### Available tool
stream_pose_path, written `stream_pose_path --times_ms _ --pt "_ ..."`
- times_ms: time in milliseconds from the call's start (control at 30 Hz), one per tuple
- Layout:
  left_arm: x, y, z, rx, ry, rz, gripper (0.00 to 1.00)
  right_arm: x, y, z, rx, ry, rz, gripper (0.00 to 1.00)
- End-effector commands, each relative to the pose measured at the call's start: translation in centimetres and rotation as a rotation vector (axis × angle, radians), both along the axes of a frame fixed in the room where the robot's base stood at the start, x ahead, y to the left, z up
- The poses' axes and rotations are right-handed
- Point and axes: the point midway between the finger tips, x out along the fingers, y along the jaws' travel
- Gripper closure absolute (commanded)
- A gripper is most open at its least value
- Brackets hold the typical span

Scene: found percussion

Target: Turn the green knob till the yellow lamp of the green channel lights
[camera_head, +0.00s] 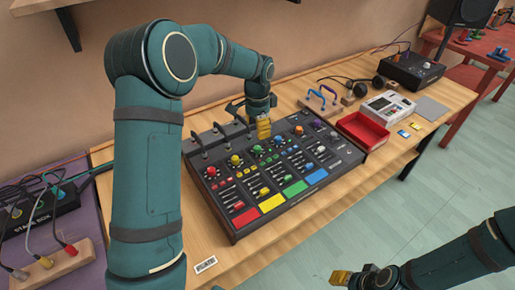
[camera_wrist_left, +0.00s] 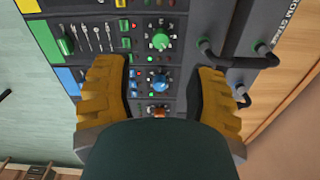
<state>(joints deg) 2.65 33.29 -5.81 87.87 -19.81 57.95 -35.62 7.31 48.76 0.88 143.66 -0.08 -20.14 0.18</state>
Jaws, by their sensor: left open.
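The green knob (camera_head: 256,150) is on the mixing console (camera_head: 235,230), in the upper row of coloured knobs. In the left wrist view the green knob (camera_wrist_left: 160,40) is beyond my fingertips, in line with the green pad (camera_wrist_left: 37,37). My left gripper (camera_head: 263,128) is above the console, open and empty. In the wrist view its yellow fingers stand wide apart, with the blue knob (camera_wrist_left: 158,82) between them in the picture. Small lamps and buttons surround the knobs; I cannot tell whether the yellow lamp is lit. My right gripper (camera_head: 342,277) is low at right, away from the console.
Black cables plug into the console's back edge (camera_wrist_left: 262,55). A red tray (camera_head: 363,131) stands right of the console, with a white device (camera_head: 388,106) beyond it. A stage box (camera_head: 40,207) is at the left. Some tabletop in front of the tray is clear.

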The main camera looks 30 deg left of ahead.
Motion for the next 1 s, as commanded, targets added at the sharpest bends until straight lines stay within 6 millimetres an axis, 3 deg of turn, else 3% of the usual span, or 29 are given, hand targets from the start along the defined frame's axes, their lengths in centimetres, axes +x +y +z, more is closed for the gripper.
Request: stream_pose_path --times_ms 200,400,600,900,933,1000 --pt "0.0 0.0 -4.7 0.000 0.002 0.000 0.44 0.2 0.0 -1.2 -0.001 -0.005 -0.001 0.52" --pt "0.0 0.0 -7.6 0.000 0.001 0.000 0.44 0.4 0.0 -1.8 -0.001 -0.009 -0.002 0.52" --pt "0.0 0.0 -8.9 -0.001 -0.001 0.000 0.44 0.4 0.0 -2.0 -0.001 -0.010 -0.002 0.52" --pt "0.0 0.0 -9.1 0.000 -0.001 0.000 0.44 0.4 0.0 -2.0 -0.002 -0.011 -0.002 0.52" --pt "0.0 0.0 -9.1 0.000 -0.001 0.000 0.45 0.4 0.0 -2.0 -0.002 -0.011 -0.002 0.52" --pt "0.0 0.0 -9.1 0.000 -0.001 0.000 0.70 0.4 0.0 -2.0 -0.002 -0.011 -0.002 0.52"
